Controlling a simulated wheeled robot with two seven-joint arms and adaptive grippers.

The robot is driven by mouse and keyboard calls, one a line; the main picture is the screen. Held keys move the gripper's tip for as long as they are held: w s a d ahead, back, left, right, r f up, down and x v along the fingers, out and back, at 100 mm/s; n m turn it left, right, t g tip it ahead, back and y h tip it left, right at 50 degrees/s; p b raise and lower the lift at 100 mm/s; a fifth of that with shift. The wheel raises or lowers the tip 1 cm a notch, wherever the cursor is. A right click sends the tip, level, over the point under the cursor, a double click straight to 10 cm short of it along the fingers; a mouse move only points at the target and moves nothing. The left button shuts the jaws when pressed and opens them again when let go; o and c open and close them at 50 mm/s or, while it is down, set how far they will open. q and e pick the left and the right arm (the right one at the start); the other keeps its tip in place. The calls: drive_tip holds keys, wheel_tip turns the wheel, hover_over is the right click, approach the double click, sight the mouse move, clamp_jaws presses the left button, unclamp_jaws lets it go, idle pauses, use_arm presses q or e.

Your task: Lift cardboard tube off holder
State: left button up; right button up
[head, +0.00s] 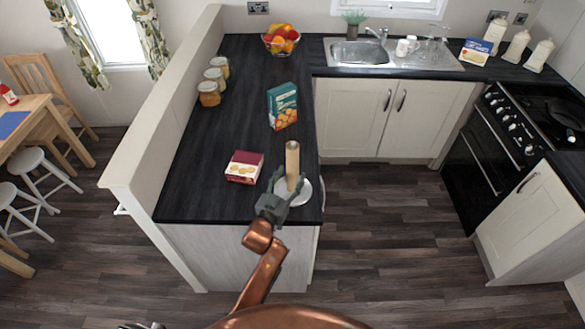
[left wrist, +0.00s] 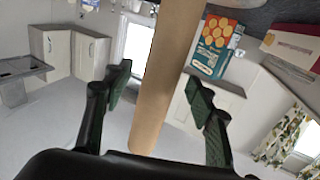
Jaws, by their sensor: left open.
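The cardboard tube (head: 292,160) is a tan cylinder standing upright on a round white holder (head: 305,189) near the counter's front right corner. The holder is partly hidden by my left gripper (head: 280,190), which is at the tube's lower part. In the left wrist view the tube (left wrist: 166,85) runs between the two dark fingers of the open left gripper (left wrist: 160,88), with a gap on each side.
A dark red and white box (head: 244,167) lies left of the tube. A teal box (head: 282,106) stands behind it. Several jars (head: 209,93) line the left wall, and a fruit bowl (head: 281,41) is at the back. The counter (head: 205,195) is bare at the front left.

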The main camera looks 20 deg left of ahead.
use_arm(q)
drive_tip(key=shift+w+d, duration=0.1)
drive_tip(key=shift+w, duration=1.1)
drive_tip(key=shift+w+f, duration=0.1)
drive_tip(key=shift+w, duration=0.15)
drive_tip(key=c, duration=0.8)
use_arm(e)
drive_tip(key=shift+w+a, duration=0.2)
drive_tip(key=shift+w, duration=0.45)
